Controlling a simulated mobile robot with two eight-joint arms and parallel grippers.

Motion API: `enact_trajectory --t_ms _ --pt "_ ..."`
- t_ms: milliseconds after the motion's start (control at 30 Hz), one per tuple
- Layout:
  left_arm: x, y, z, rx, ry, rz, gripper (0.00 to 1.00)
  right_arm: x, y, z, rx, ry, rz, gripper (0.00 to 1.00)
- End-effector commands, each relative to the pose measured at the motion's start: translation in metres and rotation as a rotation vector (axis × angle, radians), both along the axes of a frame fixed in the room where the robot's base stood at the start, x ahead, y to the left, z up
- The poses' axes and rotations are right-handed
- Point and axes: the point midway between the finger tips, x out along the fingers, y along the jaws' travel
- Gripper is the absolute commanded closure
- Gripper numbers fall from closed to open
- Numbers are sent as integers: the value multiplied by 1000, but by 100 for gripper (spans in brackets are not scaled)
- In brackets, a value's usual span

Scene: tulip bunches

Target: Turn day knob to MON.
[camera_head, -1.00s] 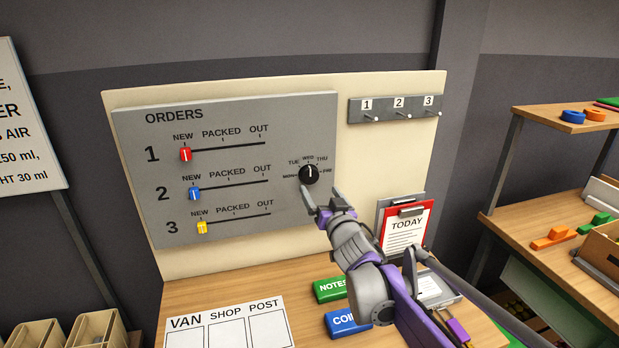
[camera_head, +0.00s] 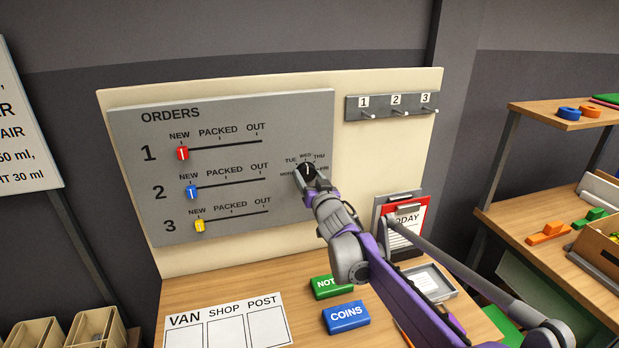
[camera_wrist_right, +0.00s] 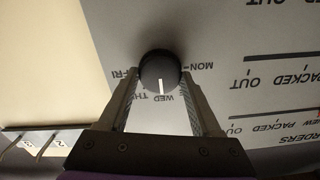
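The day knob (camera_head: 307,170) is a round black dial with a white pointer line, on the right side of the grey ORDERS board (camera_head: 235,195). In the right wrist view the knob (camera_wrist_right: 160,68) has its pointer toward WED; the MON label (camera_wrist_right: 201,67) is at its right and FRI at its left. My right gripper (camera_head: 311,180) is at the knob. In the right wrist view its two fingers (camera_wrist_right: 158,82) straddle the knob, apart, with narrow gaps seeming to show beside it. My left gripper is not in view.
Red (camera_head: 183,153), blue (camera_head: 192,192) and yellow (camera_head: 200,226) sliders sit at NEW on the board. A hook rail (camera_head: 390,104) is at upper right. The red TODAY clipboard (camera_head: 402,222) stands behind my arm. Green and blue COINS (camera_head: 346,317) blocks lie on the table below.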

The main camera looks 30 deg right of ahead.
Motion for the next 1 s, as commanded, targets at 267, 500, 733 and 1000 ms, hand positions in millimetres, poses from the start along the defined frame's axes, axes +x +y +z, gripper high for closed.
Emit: enact_trajectory --t_ms 267,500,733,1000 --pt "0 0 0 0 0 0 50 0 0 0 0 0 0 87" --pt "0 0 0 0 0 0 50 0 0 0 -15 4 0 92" --pt "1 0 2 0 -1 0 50 0 0 0 -103 25 0 92" --pt "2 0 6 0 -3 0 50 0 1 1 -317 76 0 92"
